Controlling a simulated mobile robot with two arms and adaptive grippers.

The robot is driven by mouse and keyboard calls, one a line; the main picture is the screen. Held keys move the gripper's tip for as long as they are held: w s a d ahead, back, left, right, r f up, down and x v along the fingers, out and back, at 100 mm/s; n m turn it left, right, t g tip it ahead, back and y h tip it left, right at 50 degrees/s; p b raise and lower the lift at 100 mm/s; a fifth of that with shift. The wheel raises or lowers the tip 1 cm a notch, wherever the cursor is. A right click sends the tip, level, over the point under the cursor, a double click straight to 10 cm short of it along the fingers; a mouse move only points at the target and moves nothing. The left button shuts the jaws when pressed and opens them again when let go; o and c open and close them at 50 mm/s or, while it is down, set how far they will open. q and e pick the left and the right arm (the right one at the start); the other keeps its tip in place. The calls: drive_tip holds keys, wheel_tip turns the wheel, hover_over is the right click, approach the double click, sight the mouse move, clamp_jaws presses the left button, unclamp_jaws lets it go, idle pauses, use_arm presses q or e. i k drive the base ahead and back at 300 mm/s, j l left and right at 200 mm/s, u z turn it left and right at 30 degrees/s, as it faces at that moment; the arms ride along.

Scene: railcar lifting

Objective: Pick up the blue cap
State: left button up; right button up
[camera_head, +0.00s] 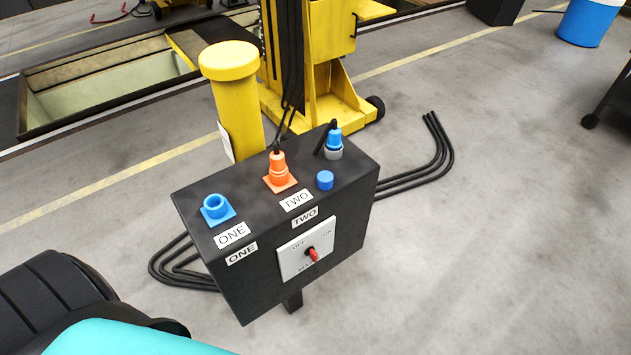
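The blue cap (325,181) is a small, short blue cylinder standing on the sloped top of a black control box (235,282), near its front right edge. A blue plug (334,138) with a grey lower ring and a black cable stands behind it at the back right of the box. An orange plug (278,164) sits in an orange socket left of the cap, above a label reading TWO. An open blue socket (214,207) is at the left end, above a label reading ONE. Neither of my grippers is in view.
A white switch plate (306,250) with a red knob is on the box's front. A yellow post (236,100) and yellow lifting machine (326,75) stand behind it. Black cables (434,160) lie on the floor. The grey floor at right is mostly clear.

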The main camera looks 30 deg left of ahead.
sight(325, 179)
drive_tip(key=l+u, duration=0.15)
drive_tip(key=u, duration=0.2)
drive_tip(key=l+u, duration=0.1)
drive_tip(key=u, duration=0.2)
drive_tip(key=l+u, duration=0.15)
drive_tip(key=u, duration=0.2)
